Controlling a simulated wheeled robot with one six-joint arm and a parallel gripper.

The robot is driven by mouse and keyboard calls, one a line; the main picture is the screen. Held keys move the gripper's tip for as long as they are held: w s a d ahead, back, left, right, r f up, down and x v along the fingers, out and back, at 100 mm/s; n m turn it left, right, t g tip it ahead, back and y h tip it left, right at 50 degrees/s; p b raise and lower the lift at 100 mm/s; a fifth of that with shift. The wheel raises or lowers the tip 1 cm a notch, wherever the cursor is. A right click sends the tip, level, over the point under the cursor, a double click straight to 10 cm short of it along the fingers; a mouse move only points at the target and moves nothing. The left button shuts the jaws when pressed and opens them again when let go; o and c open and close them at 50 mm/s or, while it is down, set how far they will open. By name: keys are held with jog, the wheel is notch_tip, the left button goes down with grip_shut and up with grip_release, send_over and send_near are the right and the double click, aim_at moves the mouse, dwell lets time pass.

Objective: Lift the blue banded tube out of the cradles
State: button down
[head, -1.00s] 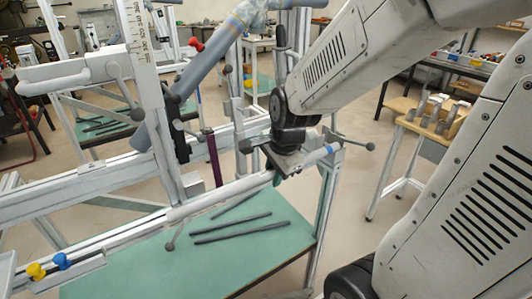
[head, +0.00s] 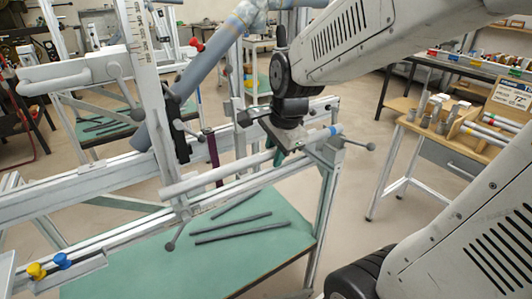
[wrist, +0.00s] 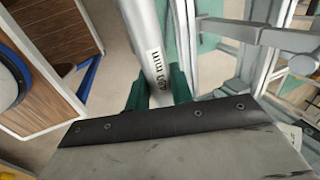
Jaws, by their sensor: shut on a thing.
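The blue banded tube (head: 215,175) is a long pale grey tube with a blue band near its right end. It is held nearly level above the front rail of the frame. My gripper (head: 277,156) is shut on it right of its middle. In the wrist view the tube (wrist: 147,40), with a printed label, runs between the green fingers of my gripper (wrist: 157,92). The left cradle (head: 183,213) shows on the rail below the tube, apart from it. The right cradle, near a knobbed handle (head: 358,145), is partly hidden, so its clearance is unclear.
A larger grey-blue pipe (head: 203,70) slants across the frame behind. A white upright (head: 140,60) stands left. Dark rods (head: 240,231) lie on the green shelf (head: 130,270) below. Yellow and blue knobs (head: 50,265) sit lower left. A wooden bench (head: 470,140) with parts stands right.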

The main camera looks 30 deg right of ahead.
jog(key=shift+r, duration=2)
jog(key=s+r, duration=0.7)
jog(key=s, duration=0.1)
